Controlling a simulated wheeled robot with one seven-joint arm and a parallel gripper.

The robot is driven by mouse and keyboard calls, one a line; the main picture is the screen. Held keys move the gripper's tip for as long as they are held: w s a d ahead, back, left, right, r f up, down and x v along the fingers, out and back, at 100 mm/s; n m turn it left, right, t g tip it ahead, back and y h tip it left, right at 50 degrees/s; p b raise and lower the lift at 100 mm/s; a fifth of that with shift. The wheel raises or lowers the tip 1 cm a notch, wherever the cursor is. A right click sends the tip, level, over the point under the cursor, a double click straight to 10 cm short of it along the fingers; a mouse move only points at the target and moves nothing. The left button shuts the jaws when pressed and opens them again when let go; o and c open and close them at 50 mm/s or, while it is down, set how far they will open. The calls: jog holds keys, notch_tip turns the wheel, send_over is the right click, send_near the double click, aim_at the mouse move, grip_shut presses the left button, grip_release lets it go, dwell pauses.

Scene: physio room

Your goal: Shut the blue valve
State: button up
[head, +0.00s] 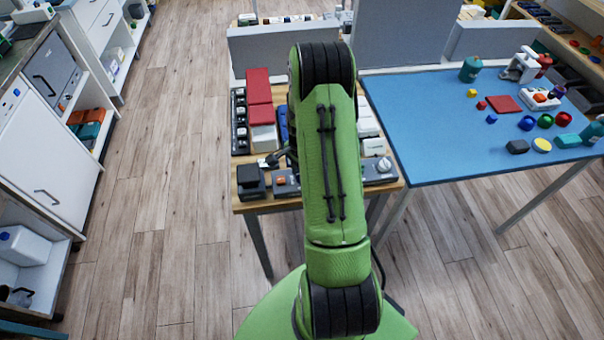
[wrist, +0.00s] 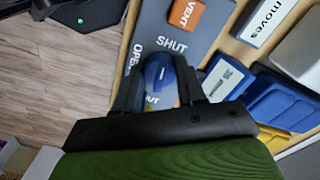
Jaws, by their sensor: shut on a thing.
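The blue valve (wrist: 158,70) is a round blue knob on a grey panel (wrist: 160,20) in the wrist view. A short pale mark shows on its top. "SHUT" is printed above it, "OPEN" at its left, and part of another "SHUT" shows below it. My gripper (wrist: 160,84) is shut on the knob, with one dark finger on each side. In the head view my green arm hides the valve and most of the gripper. The front of the panel (head: 287,190) shows left of the arm.
An orange block marked "VENT" (wrist: 187,14) stands on the panel near the knob. Blue boxes (wrist: 228,78) and a white box marked "moves" (wrist: 268,22) lie close on the right. A blue table (head: 450,150) with small objects stands right. Open floor (head: 165,190) lies left.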

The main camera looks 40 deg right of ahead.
jog(key=shift+m, duration=0.8)
jog(key=o, duration=1.1)
jog(key=shift+c, duration=0.2)
notch_tip(320, 180, up, 16)
jog(key=p, duration=0.1)
jog(key=shift+p, duration=0.3)
jog(key=shift+f, duration=0.1)
